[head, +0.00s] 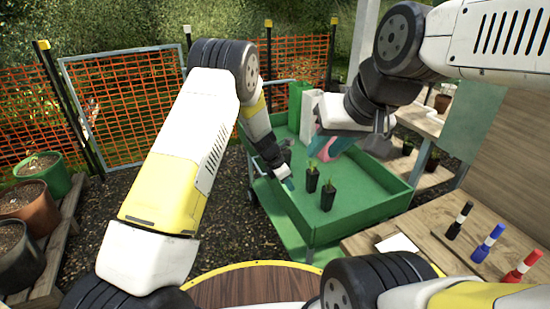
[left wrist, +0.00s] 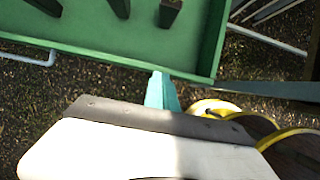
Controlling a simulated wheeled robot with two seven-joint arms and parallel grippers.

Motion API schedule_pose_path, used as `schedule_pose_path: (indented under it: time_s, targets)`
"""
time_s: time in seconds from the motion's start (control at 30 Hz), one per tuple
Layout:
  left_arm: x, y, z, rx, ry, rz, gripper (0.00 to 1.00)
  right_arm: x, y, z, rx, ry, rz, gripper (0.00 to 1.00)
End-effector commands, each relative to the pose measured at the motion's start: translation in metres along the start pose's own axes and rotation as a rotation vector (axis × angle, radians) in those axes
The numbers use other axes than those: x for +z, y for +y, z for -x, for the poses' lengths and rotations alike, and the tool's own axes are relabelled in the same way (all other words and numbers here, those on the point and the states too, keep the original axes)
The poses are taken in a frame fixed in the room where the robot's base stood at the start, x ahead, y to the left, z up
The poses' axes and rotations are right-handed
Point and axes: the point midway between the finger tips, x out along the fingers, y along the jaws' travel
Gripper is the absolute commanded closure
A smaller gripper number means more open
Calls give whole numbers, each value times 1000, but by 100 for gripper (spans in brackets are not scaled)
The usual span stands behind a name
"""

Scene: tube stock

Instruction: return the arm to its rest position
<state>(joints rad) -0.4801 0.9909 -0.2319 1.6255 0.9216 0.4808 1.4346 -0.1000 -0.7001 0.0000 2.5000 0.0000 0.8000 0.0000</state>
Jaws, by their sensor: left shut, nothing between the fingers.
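My left gripper (head: 289,183) hangs at the left edge of the green cart (head: 375,185), its teal fingers pointing down. In the left wrist view its fingers (left wrist: 160,90) are together and empty, close to the cart's rim (left wrist: 130,62) in the picture. My left arm (head: 180,165) reaches up from the lower left and bends down at the elbow. My right gripper (head: 330,150) is above the back of the cart, with a teal finger showing. A pink thing (head: 323,149) shows beside it; I cannot tell whether it is held.
A wooden bench (head: 425,222) at right carries black, blue and red tubes (head: 525,266) and a white card (head: 397,243). Gravel lies between.

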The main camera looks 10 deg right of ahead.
Motion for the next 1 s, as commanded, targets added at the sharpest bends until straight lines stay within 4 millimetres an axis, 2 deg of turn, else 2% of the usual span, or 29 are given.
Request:
schedule_pose_path:
  time_s: [0.07,0.17,0.27,0.4,0.47,0.6,0.7,0.8,1.0]
  targets:
    - [1,1,4,1,-2,-6,100,0,0,0,0,0,0,70]
    - [5,4,26,8,-15,-52,100,0,0,0,0,0,0,70]
    - [11,6,70,22,-37,-159,100,0,0,0,0,0,0,70]
    - [13,1,154,54,-67,-387,100,0,0,0,0,0,0,70]
    - [10,-4,189,71,-73,-492,100,0,0,0,0,0,0,70]
    - [-3,-24,265,117,-69,-739,100,0,0,0,0,0,0,70]
    - [-17,-44,313,151,-51,-917,100,0,0,0,0,0,0,70]
    - [-35,-66,356,188,-16,-1096,100,0,0,0,0,0,0,70]
    - [-80,-119,422,245,105,-1447,100,0,0,0,0,0,0,70]
